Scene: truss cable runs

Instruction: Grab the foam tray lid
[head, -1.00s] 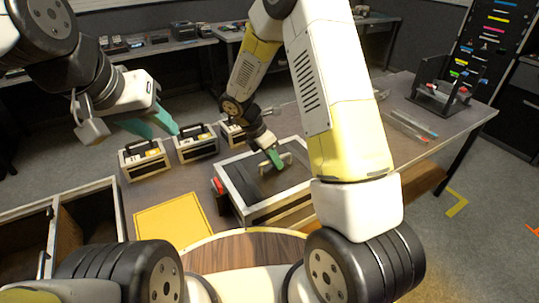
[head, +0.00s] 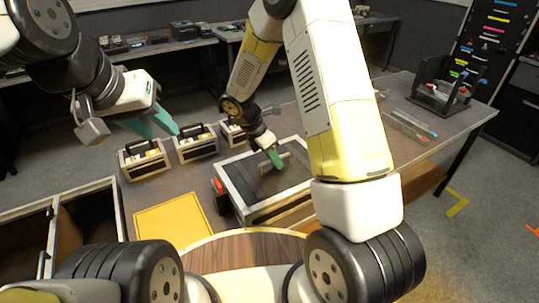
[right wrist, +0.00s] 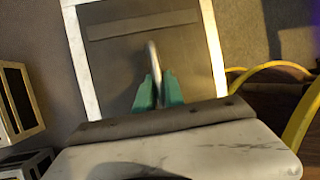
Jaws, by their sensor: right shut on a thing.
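The foam tray lid (head: 292,178) is a dark grey panel inside the pale frame of a box (head: 257,215) on the table. It also fills the upper middle of the right wrist view (right wrist: 112,65). A pale curved handle (right wrist: 151,54) stands up from it. My right gripper (head: 277,160) is over the lid. In the right wrist view its teal fingers (right wrist: 158,92) are shut on the handle, one on each side. The lid appears to rest in the box frame. My left gripper (head: 153,125) is open and empty, above and left of the box.
Several small cases with black handles (head: 196,146) stand behind and left of the box. A yellow mat (head: 172,226) lies left of it. A black rack (head: 442,97) stands at the table's far right. A wooden bin (head: 95,225) is at the left.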

